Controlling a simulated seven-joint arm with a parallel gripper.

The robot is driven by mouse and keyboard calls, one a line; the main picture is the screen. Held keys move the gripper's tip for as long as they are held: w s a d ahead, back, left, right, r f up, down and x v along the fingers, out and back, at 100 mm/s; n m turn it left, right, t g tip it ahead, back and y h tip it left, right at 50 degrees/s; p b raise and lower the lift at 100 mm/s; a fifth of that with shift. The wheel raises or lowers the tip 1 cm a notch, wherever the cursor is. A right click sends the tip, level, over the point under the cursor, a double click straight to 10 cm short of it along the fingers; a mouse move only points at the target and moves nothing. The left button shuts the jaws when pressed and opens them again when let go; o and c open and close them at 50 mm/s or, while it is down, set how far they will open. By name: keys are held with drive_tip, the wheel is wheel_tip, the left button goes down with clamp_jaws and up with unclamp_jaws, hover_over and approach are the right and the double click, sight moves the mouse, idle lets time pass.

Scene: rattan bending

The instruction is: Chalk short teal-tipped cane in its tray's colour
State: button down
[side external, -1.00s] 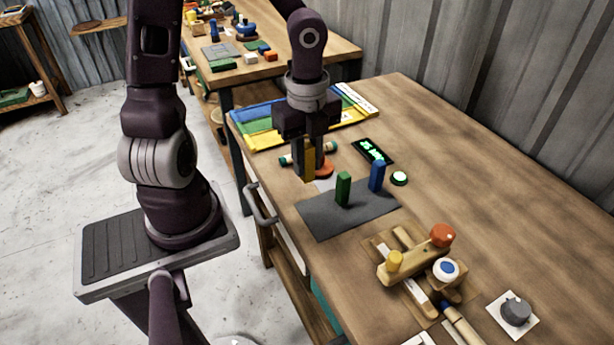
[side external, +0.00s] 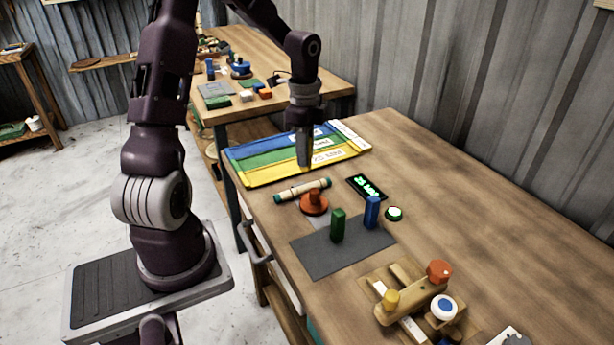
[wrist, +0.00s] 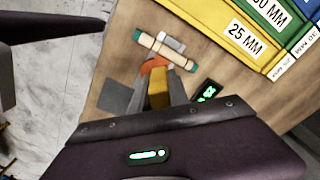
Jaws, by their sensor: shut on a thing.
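The short teal-tipped cane (side external: 303,190) lies across the work table beside an orange-red round stand (side external: 314,203); whether it rests on the stand is unclear. It is pale in the middle with teal ends, and also shows in the wrist view (wrist: 165,50). My gripper (side external: 304,164) is shut on a yellow chalk block (wrist: 157,92), above the table near the cane and apart from it. The chalk is hidden by the fingers in the side view. Yellow, green and blue trays (side external: 252,178) lie behind; the yellow one (wrist: 222,28) reads 25 MM.
A green block (side external: 338,225) and a blue block (side external: 372,212) stand on a dark mat (side external: 322,257). A wooden jig (side external: 415,300) stands in front.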

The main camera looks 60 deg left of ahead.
drive_tip(key=shift+n, duration=0.5)
drive_tip(key=shift+w+a+f, duration=0.1)
drive_tip(key=shift+a+f, duration=0.3)
drive_tip(key=shift+f, duration=0.6)
drive_tip(key=shift+w+a+f, duration=0.1)
drive_tip(key=shift+a+f, duration=0.25)
drive_tip(key=shift+f, duration=0.7)
drive_tip(key=shift+w+a+f, duration=0.1)
drive_tip(key=shift+a+f, duration=0.3)
drive_tip(key=shift+f, duration=0.6)
drive_tip(key=shift+f, duration=0.6)
wheel_tip(320, 180, up, 7)
